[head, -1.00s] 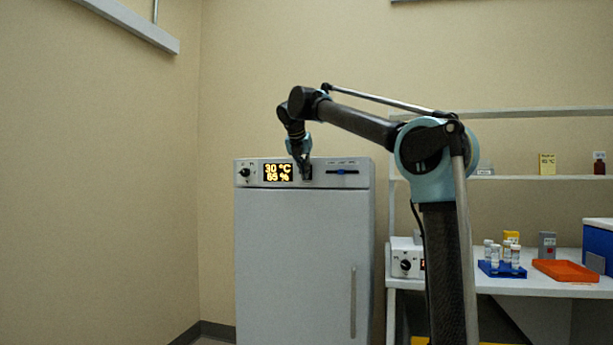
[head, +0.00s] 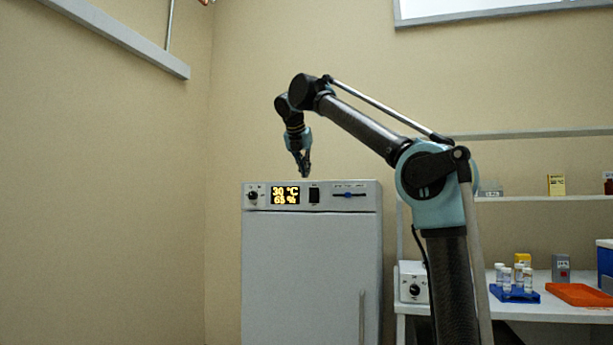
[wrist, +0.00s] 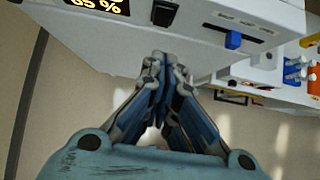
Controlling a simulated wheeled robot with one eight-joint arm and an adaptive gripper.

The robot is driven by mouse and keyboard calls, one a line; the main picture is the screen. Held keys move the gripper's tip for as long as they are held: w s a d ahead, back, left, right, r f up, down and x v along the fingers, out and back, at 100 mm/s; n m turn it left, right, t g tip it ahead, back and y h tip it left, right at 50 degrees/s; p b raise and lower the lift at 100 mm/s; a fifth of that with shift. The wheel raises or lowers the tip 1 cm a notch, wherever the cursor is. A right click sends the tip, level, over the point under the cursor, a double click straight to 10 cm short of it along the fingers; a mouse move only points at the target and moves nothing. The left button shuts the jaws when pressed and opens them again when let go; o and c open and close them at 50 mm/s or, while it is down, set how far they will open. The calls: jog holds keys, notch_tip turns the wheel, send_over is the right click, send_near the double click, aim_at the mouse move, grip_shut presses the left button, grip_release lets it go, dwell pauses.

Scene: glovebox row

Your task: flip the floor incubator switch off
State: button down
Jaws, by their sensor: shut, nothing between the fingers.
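The floor incubator (head: 310,270) is a tall grey cabinet with a control strip along its top front. The strip carries a lit display (head: 285,195) reading 30 °C and about 65 %. The black rocker switch (head: 314,195) is just right of the display; it also shows in the wrist view (wrist: 165,12). Which way the rocker is tipped is too small to tell. My gripper (head: 306,174) is shut and empty, above the control strip and apart from the switch. In the wrist view its closed fingertips (wrist: 161,56) are below the switch in the picture.
On the strip are a black knob (head: 253,195) and a blue slider (head: 348,194). To the right, a bench holds a white box with a knob (head: 413,288), a blue vial rack (head: 514,293) and an orange tray (head: 580,294). Open air lies above the incubator.

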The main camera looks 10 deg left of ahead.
aim_at(311, 197)
jog(key=shift+s+a+f+g, duration=0.3)
jog(key=shift+f+g, duration=0.25)
jog(key=shift+g, duration=0.05)
jog(key=shift+f, duration=0.1)
jog(key=x, duration=0.4)
jog(key=w+x, duration=0.1)
jog(key=x, duration=0.2)
jog(key=r+x, duration=0.1)
jog(key=x, duration=0.3)
jog(key=shift+w+d+f, duration=0.1)
jog(key=shift+w+f, duration=0.15)
jog(key=shift+w, duration=0.15)
jog(key=shift+w+d+f, duration=0.1)
jog(key=shift+w+f, duration=0.05)
jog(key=shift+w, duration=0.6)
